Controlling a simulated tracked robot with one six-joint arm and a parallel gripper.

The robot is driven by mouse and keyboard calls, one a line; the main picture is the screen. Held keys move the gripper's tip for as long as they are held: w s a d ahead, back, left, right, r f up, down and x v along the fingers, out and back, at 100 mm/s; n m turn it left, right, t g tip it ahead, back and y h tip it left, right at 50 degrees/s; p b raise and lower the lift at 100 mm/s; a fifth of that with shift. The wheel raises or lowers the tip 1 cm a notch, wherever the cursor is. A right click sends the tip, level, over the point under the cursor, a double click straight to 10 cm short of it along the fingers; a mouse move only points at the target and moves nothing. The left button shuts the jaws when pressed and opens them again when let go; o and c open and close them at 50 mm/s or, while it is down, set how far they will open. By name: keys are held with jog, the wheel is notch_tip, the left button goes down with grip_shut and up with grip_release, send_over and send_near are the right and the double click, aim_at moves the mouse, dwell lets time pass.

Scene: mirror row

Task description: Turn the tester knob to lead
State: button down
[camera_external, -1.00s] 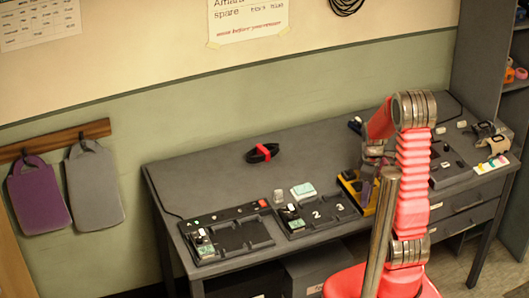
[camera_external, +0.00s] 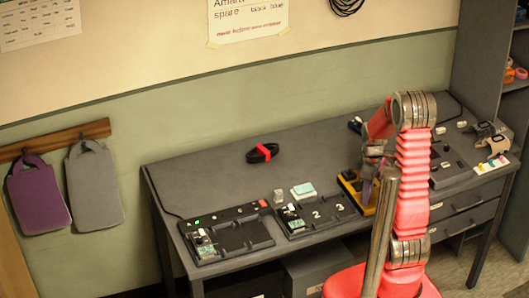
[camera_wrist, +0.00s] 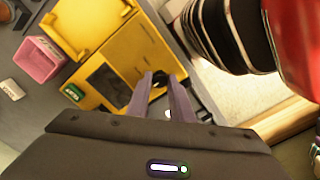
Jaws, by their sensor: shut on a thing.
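The yellow tester (camera_wrist: 115,60) lies under my gripper in the wrist view, with a dark screen and a small green part near one edge. It also shows in the external view (camera_external: 350,188), partly hidden behind my arm. My gripper (camera_wrist: 160,79) is shut on a dark knob (camera_wrist: 158,75) near the tester's edge, with a purple finger on each side. The fingers hide most of the knob. The markings around it are too small or covered to read, so I cannot tell where it points. My gripper also shows in the external view (camera_external: 368,188).
A pink container (camera_wrist: 40,60) and a white block (camera_wrist: 12,89) are left of the tester in the wrist view. Black trays (camera_external: 235,238) with small parts stand on the bench's left side. A dark panel (camera_external: 450,165) is to the right.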

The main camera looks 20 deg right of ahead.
jog(key=shift+m, duration=0.4)
jog(key=m, duration=1.2)
jog(key=shift+m, duration=0.3)
jog(key=m, duration=0.4)
jog(key=c, duration=1.6)
grip_release()
jog(key=shift+r, duration=0.1)
